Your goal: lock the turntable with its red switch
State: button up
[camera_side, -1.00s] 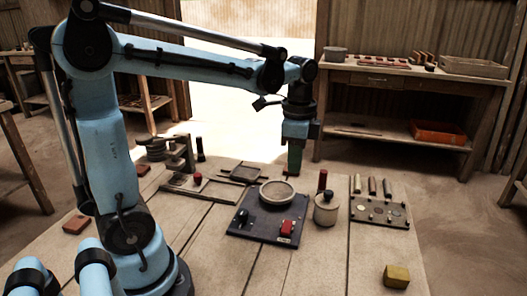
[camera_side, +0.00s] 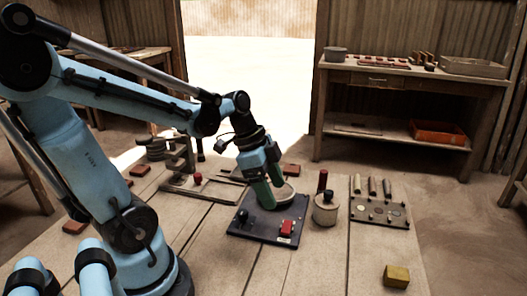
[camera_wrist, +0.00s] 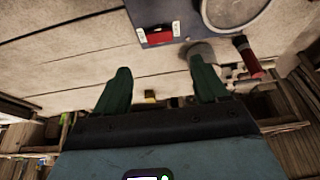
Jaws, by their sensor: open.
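The turntable is a pale round dish (camera_side: 290,196) on a dark base plate (camera_side: 262,233); my gripper partly hides it in the side view. The dish also shows cut off at the top of the wrist view (camera_wrist: 230,12). The red switch (camera_side: 287,228) sits on the plate's front right, with a pale label beside it; it also shows in the wrist view (camera_wrist: 155,34). I cannot tell its setting. My gripper (camera_side: 273,197), with green fingers, is tilted over the dish's left side, behind the switch. It is open and empty, its fingers apart in the wrist view (camera_wrist: 160,64).
A black knob (camera_side: 243,215) stands on the plate's left. A yellow block (camera_side: 397,276) lies front right.

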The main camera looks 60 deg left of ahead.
aim_at(290, 227)
jog(key=shift+x, duration=4.7)
jog(key=c, duration=1.1)
jog(key=shift+o, duration=0.2)
jog(key=shift+a+g+h, duration=0.2)
jog(key=shift+g+h, duration=0.2)
jog(key=shift+g, duration=0.1)
jog(key=o, duration=1.1)
jog(key=shift+c, duration=0.2)
